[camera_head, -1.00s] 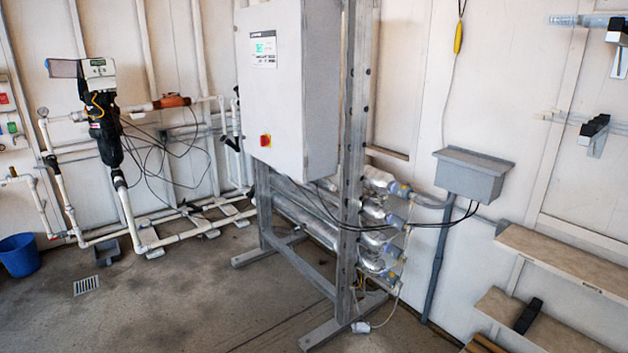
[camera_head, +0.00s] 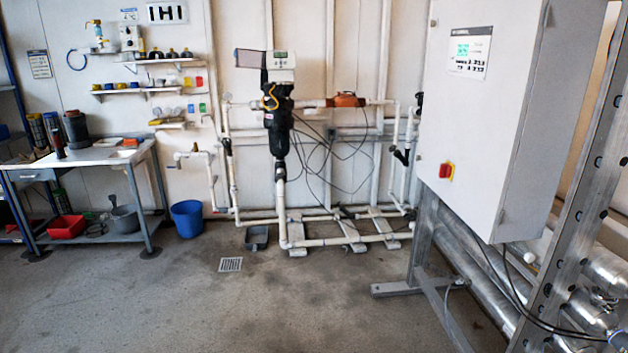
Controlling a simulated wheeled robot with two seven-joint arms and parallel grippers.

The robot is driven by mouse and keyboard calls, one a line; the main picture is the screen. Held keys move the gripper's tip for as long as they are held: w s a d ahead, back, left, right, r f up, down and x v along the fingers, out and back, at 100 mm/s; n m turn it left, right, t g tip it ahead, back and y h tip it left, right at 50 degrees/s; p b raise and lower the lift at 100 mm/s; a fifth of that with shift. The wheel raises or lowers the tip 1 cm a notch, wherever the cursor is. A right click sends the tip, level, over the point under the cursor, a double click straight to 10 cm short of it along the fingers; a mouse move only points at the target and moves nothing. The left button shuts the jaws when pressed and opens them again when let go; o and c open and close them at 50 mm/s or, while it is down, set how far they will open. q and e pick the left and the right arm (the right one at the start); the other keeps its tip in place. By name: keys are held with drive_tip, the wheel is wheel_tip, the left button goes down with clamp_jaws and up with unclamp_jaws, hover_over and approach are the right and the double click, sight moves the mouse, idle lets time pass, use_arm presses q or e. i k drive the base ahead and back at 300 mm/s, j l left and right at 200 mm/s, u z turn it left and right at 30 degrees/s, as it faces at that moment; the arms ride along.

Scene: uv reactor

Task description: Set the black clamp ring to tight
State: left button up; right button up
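No black clamp ring can be told for certain in the head view. A black filter or valve body (camera_head: 279,130) with a grey-white control head (camera_head: 281,62) hangs on white piping at the back wall. A dark fitting (camera_head: 280,170) joins its lower end to the white pipe below, too small to make out as a ring. Silver reactor tubes (camera_head: 470,278) lie low at the right, partly hidden by the cabinet and frame. Neither of my grippers is in view.
A grey control cabinet (camera_head: 495,110) on a metal frame (camera_head: 572,200) blocks the right side. A workbench (camera_head: 85,157) stands at the left, with a blue bucket (camera_head: 187,219) beside it. The concrete floor (camera_head: 190,310) in front is clear, with a drain grate (camera_head: 230,264).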

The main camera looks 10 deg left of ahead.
sight(268, 124)
drive_tip(key=i+u, duration=0.4)
drive_tip(key=i, duration=1.6)
